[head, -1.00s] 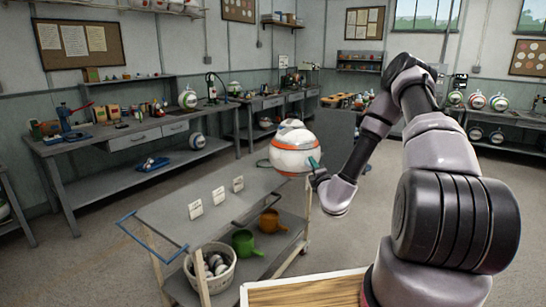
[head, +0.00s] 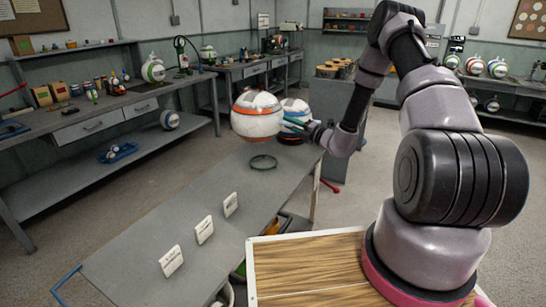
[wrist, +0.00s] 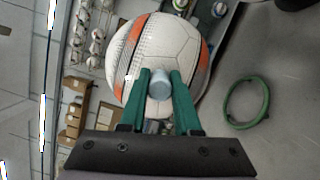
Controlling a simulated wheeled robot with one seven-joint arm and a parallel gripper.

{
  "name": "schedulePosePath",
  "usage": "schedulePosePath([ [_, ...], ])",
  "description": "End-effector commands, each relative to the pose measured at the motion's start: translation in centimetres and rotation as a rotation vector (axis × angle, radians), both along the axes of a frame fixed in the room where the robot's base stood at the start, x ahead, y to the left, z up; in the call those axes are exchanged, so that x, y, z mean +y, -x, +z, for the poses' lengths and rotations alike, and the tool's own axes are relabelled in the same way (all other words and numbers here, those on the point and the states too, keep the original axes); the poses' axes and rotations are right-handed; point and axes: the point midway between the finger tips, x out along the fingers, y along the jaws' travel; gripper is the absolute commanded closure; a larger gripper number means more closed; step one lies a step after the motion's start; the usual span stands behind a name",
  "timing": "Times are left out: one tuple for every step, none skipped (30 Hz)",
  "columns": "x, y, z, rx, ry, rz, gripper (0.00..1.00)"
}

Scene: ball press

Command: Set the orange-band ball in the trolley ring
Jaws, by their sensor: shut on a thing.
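The orange-band ball (head: 257,122), white with orange bands, is held above the far end of the grey trolley (head: 165,230). My gripper (head: 303,130) is at its right side. In the wrist view, the green fingers of my gripper (wrist: 159,80) are shut on a pale round knob on the ball (wrist: 150,50). The green trolley ring (head: 263,162) lies on the trolley top, below the ball and apart from it. The ring also shows empty in the wrist view (wrist: 247,102), to the right of the ball.
Another white ball (head: 294,108) is behind the held ball, partly hidden. Several white cards, one here (head: 204,229), stand along the trolley top. A blue handle (head: 66,286) is at its near end. A long workbench (head: 110,127) stands at the left.

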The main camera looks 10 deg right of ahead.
Motion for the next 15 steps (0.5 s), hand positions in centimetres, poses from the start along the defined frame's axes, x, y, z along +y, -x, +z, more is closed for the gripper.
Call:
schedulePosePath([
  [0.1, 0.0, -1.1, 0.003, -0.004, 0.004, 1.0],
  [0.1, 0.0, -1.7, 0.003, -0.004, 0.004, 1.0],
  [0.1, 0.0, -2.4, 0.003, -0.004, 0.003, 1.0],
  [0.1, 0.0, -2.9, 0.003, -0.005, 0.003, 1.0],
  [0.1, 0.0, -3.3, 0.003, -0.004, 0.003, 1.0],
  [0.1, 0.0, -3.8, 0.001, -0.004, 0.002, 1.0],
  [0.1, 0.0, -4.0, 0.001, -0.003, 0.002, 1.0],
  [0.1, 0.0, -4.2, 0.0, -0.004, 0.002, 1.0],
  [0.1, 0.0, -4.4, 0.0, -0.004, 0.001, 1.0],
  [0.1, 0.0, -4.6, 0.0, -0.004, 0.001, 1.0],
  [0.1, 0.0, -4.8, 0.0, -0.005, 0.001, 1.0],
  [0.1, 0.0, -5.2, 0.001, -0.004, 0.001, 1.0],
  [0.1, 0.0, -5.5, 0.001, -0.004, 0.001, 1.0],
  [0.1, 0.0, -5.9, 0.001, -0.004, 0.001, 1.0],
  [0.1, 0.0, -6.6, 0.001, -0.004, 0.001, 1.0],
])
